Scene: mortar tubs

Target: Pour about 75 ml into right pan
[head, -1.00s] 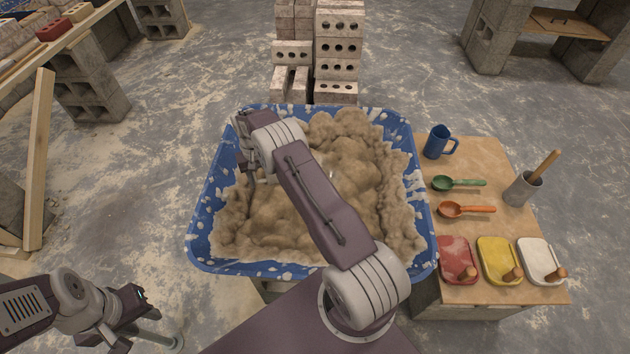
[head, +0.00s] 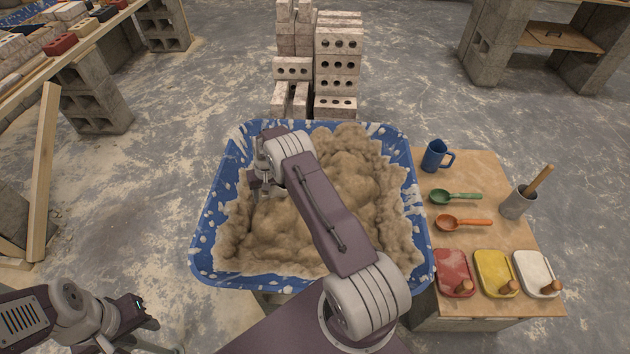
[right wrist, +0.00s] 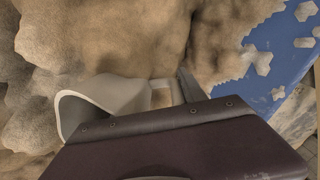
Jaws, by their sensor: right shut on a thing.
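My right gripper (head: 262,188) is over the left part of the blue tub (head: 207,240), close to the sandy mortar (head: 350,190) that fills it. In the right wrist view it is shut on the handle of a pale cup with a flared lip (right wrist: 118,95). The cup is beside lumpy mortar, and I cannot tell whether they touch or what is inside. The dark gripper body hides part of the cup. My left gripper (head: 142,312) hangs at the lower left, away from the tub; its jaws are too small to judge.
Bricks (head: 337,70) stand behind the tub.

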